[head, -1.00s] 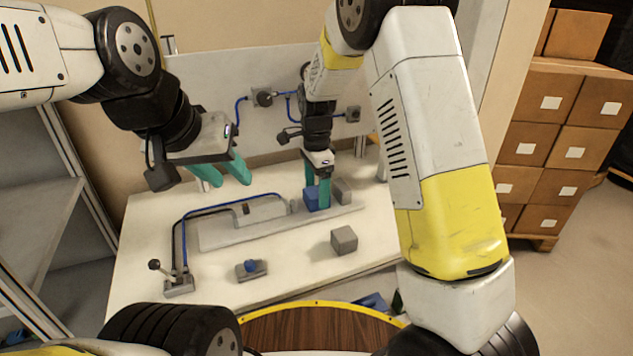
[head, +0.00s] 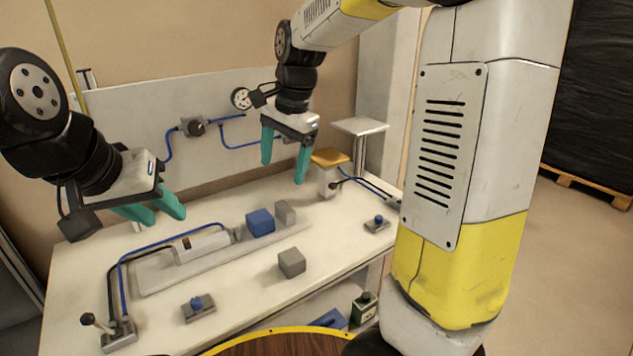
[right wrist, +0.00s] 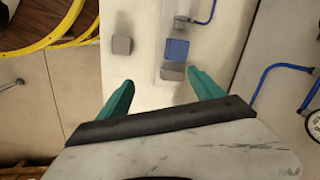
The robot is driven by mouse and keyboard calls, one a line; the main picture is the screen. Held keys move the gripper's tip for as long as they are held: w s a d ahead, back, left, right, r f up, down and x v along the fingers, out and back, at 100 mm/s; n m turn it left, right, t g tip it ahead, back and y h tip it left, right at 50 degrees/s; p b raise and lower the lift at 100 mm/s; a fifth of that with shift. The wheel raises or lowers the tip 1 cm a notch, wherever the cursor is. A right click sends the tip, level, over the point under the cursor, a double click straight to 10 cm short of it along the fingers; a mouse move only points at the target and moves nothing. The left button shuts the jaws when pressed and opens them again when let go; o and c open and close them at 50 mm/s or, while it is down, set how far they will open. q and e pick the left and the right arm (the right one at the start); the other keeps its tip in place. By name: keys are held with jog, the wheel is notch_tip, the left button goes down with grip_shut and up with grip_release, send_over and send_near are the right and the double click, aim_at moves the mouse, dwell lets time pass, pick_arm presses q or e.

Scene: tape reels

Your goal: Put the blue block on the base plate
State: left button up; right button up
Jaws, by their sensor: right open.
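The blue block (head: 261,222) sits on the long grey base plate (head: 215,261), between a grey actuator on its left and a grey block (head: 286,211) on its right. Whether it touches either cannot be told. The blue block also shows in the right wrist view (right wrist: 176,50), beyond the fingertips. My right gripper (head: 283,172) is open and empty, above and apart from the blue block; its teal fingers also show in the right wrist view (right wrist: 160,78). My left gripper (head: 167,217) is open and empty above the left part of the table.
A loose grey block (head: 291,262) lies on the table in front of the plate. A blue-button box (head: 198,307) and a lever box (head: 118,335) stand at the front left. Another button box (head: 377,223) and a yellow-topped fixture (head: 331,160) stand right. Blue hoses run along the back.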

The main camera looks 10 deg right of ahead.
jog(key=s+d+r+n+t, duration=0.1)
jog(key=s+d+n+t, duration=0.1)
jog(key=s+n, duration=0.3)
jog(key=s+d+r+n+t, duration=0.2)
jog(key=s+d+n, duration=0.2)
jog(key=s, duration=0.8)
jog(key=shift+s+d+n+t, duration=0.4)
jog(key=shift+d, duration=0.4)
jog(key=shift+c, duration=0.3)
